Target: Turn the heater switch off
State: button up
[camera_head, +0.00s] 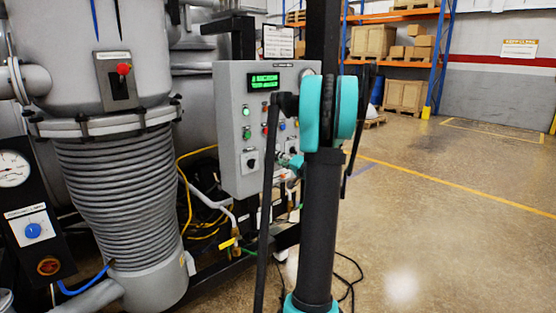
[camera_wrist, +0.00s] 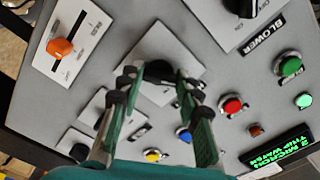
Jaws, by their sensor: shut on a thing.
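A grey control panel (camera_head: 228,135) stands left of my arm in the head view and fills much of the wrist view (camera_wrist: 225,55). In the wrist view a black rotary knob (camera_wrist: 158,69) sits on a white plate, with my gripper (camera_wrist: 156,80) around it, one finger on each side. My gripper is shut on this knob. The plate's lettering is covered by the fingers, so I cannot read whether it says heater. In the head view my gripper (camera_head: 290,162) is at the panel's lower right, partly hidden by my arm.
An orange lever (camera_wrist: 62,47) is at upper left in the wrist view. A red button (camera_wrist: 232,105), green buttons (camera_wrist: 287,66) and a lit green display (camera_wrist: 278,147) are at right. A ribbed grey vessel (camera_head: 115,190) stands left; open floor (camera_head: 450,220) lies right.

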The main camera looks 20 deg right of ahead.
jog(key=o, duration=1.2)
jog(key=shift+c, duration=0.2)
jog(key=v, duration=1.2)
